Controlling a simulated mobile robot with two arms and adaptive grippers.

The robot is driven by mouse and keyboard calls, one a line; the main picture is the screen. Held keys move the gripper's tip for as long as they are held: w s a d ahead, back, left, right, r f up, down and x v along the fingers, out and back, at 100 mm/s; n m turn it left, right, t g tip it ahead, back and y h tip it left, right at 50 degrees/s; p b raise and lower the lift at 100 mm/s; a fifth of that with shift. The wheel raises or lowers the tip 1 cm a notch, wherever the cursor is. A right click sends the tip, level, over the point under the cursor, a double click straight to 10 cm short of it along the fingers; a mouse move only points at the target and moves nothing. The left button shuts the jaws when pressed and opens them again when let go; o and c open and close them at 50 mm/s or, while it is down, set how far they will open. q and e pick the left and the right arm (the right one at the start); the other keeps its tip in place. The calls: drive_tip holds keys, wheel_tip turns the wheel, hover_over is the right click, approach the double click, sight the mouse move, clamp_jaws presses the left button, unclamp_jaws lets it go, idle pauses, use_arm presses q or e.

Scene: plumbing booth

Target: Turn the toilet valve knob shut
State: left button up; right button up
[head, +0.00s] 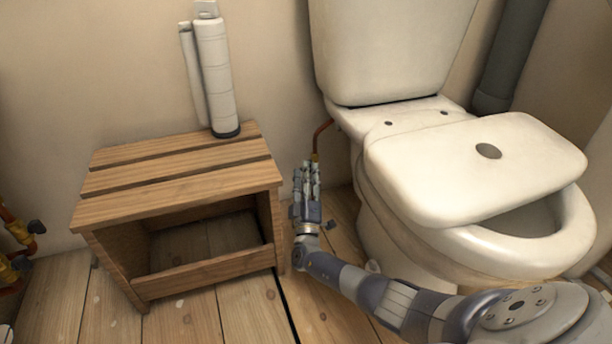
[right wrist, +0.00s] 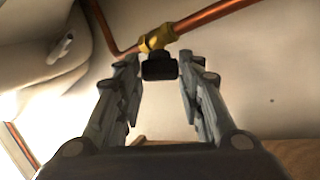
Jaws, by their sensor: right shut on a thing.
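The toilet valve shows in the right wrist view as a brass body (right wrist: 158,38) on a copper pipe, with a black knob (right wrist: 160,67) on its near side. My right gripper (right wrist: 160,77) has a finger on each side of this knob and is shut on it at the fingertips. In the head view my right gripper (head: 309,168) is low between the wooden stand and the toilet, and its fingers hide the knob. The copper pipe (head: 318,132) rises just above the fingers. My left gripper is not in view.
The toilet (head: 400,48) stands to the right, its lid (head: 440,175) lying askew over the bowl. A slatted wooden stand (head: 180,187) is close left of my right gripper, bearing a grey-white cylinder (head: 215,75). More pipes with dark-knobbed valves (head: 22,232) are at the far left.

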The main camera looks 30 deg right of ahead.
drive_tip(key=o, duration=1.1)
drive_tip(key=shift+c, duration=0.2)
drive_tip(key=v, duration=0.7)
drive_tip(key=shift+s+a+f, duration=0.15)
drive_tip(key=shift+s, duration=0.1)
